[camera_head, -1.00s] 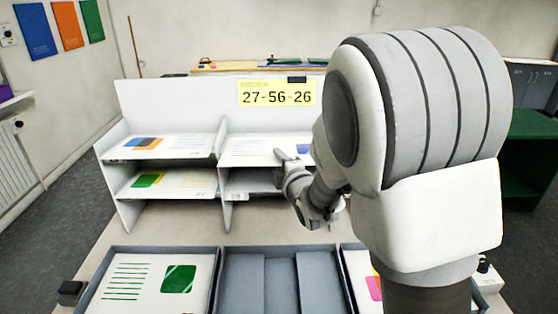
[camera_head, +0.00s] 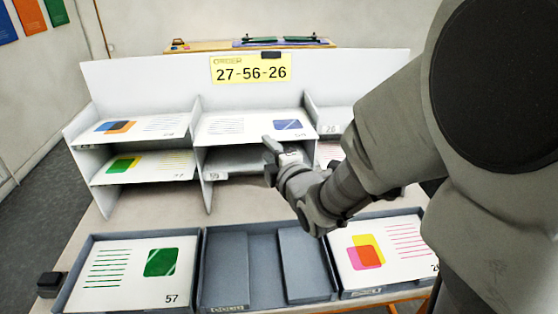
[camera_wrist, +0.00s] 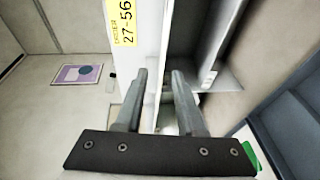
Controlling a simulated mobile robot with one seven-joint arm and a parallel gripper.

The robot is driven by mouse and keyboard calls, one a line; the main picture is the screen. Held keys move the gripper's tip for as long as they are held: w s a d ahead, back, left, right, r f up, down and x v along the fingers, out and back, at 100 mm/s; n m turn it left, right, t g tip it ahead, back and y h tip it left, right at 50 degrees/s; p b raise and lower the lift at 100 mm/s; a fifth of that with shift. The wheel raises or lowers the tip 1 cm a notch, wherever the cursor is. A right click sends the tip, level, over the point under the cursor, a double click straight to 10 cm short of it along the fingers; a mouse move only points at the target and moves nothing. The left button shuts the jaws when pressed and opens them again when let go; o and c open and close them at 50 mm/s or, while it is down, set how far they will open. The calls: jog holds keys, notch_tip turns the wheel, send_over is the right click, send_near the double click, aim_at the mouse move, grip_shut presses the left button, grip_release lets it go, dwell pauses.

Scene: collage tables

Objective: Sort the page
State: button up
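A yellow order card (camera_head: 250,69) reading 27-56-26 is on the back panel of a white sorting shelf (camera_head: 140,78). The card is partly visible in the wrist view (camera_wrist: 124,20). The shelf holds a blue-and-orange page (camera_head: 118,127) at upper left, a green-and-yellow page (camera_head: 125,163) below it, and a page with a blue block (camera_head: 287,125) at upper middle. My gripper (camera_head: 270,152) is in front of the middle column, near the blue-block page's front edge. In the wrist view its fingers (camera_wrist: 159,75) are apart, with no page visible between them.
A grey left tray (camera_head: 75,258) holds a green page marked 57. The middle tray (camera_head: 222,232) is empty. The right tray (camera_head: 335,287) holds a yellow-and-pink page. My arm hides part of the shelf's right column.

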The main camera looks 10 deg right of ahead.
jog(key=f+b+v, duration=0.1)
jog(key=b+v, duration=0.6)
jog(key=b, duration=0.2)
jog(key=shift+s+r, duration=0.45)
jog(key=shift+d, duration=0.1)
